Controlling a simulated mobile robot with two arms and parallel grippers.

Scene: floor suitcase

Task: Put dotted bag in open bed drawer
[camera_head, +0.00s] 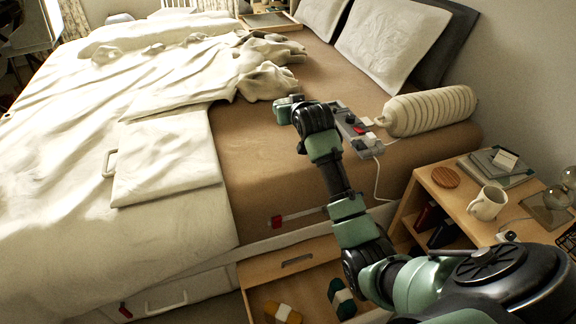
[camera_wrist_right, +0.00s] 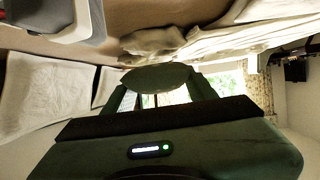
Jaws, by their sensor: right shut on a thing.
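My right arm reaches from the lower right over the bed, with its gripper (camera_head: 284,106) above the brown mattress. In the right wrist view the gripper (camera_wrist_right: 158,92) is shut on a rounded dark green thing (camera_wrist_right: 158,77). I cannot make out dots on it, so I cannot tell if it is the dotted bag. The open bed drawer (camera_head: 292,262) is pulled out below the mattress edge, partly hidden by my right arm. Rolled yellow (camera_head: 283,313) and green-and-white (camera_head: 341,298) items lie in it. My left gripper is not in view.
A flat cream piece with a handle (camera_head: 165,160) lies on the bed. A grey power strip (camera_head: 352,128) and a ribbed bolster (camera_head: 430,111) lie right of my gripper. A bedside table (camera_head: 453,193) holding a mug (camera_head: 488,203) stands close to my right arm.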

